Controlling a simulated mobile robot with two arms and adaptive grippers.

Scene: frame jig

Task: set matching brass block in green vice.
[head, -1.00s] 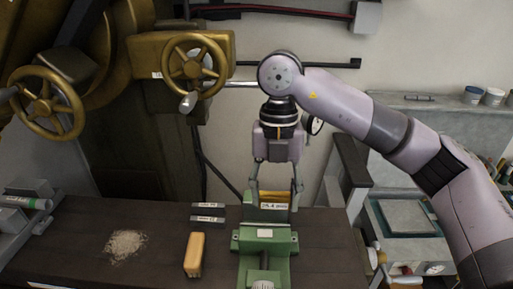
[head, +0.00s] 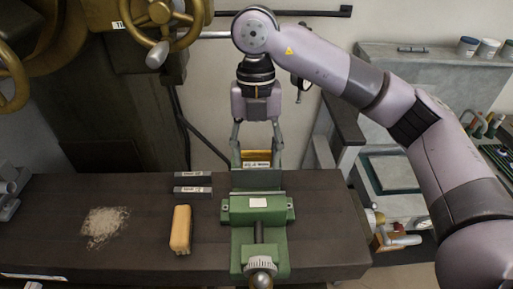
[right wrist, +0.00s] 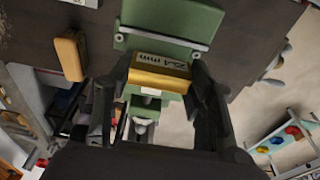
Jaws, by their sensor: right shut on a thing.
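My right gripper (head: 257,149) points down and is shut on a brass block (head: 257,156), with a finger on each side. In the right wrist view the block (right wrist: 159,79) carries a label reading 25.4 mm. The green vice (head: 257,210) stands on the bench with a small white plate on its front part. In the head view the block appears just above and behind the vice's rear jaw. In the right wrist view the vice (right wrist: 172,20) shows on both sides of the block. I cannot tell whether they touch. My left gripper is not in view.
Two grey labelled blocks (head: 193,182) lie left of the vice on the dark bench (head: 140,238). A yellow-tan block (head: 181,229) lies in front of them. A pile of shavings (head: 104,226) is further left. A machine with brass handwheels (head: 160,28) stands behind.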

